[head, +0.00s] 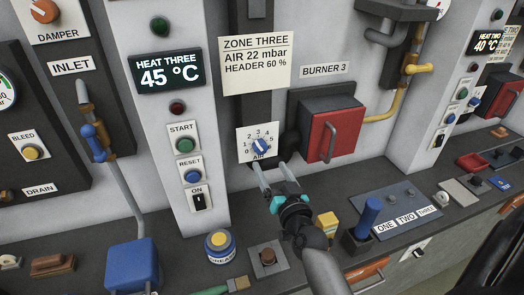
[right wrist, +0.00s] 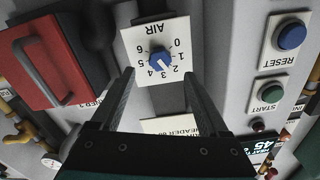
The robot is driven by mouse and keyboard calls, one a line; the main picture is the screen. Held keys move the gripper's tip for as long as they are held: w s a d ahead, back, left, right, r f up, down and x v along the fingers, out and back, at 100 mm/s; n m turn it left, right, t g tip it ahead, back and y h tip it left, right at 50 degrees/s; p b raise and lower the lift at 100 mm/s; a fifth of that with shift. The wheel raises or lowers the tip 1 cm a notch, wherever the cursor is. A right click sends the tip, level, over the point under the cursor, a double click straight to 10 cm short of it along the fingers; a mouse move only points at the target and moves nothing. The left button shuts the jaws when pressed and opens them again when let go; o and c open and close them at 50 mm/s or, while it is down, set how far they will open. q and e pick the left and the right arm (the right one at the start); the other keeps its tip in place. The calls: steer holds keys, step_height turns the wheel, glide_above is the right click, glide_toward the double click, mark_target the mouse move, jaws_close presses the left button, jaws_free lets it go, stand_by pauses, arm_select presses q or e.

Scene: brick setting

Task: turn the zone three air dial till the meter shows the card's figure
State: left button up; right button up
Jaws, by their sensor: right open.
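The zone three air dial (head: 260,146) is a small blue knob on a white plate marked 0 to 6, on a dark panel under the card. It also shows, upside down, in the right wrist view (right wrist: 159,60); its pointer is too small to read surely. The card (head: 257,62) reads "ZONE THREE, AIR 22 mbar, HEADER 60 %". My right gripper (head: 273,175) is open and empty, just below and in front of the dial. In the right wrist view its fingertips (right wrist: 158,73) stand either side of the dial, apart from it. I cannot identify the air meter. My left gripper is not in view.
The red burner three door (head: 336,132) with its grey handle juts out right of the dial. Left are the START (head: 185,145) and RESET (head: 192,176) buttons.

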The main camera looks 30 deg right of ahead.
mark_target(261, 151)
steer(key=x, duration=0.7)
steer(key=shift+w, duration=0.35)
jaws_close()
stand_by(0.4)
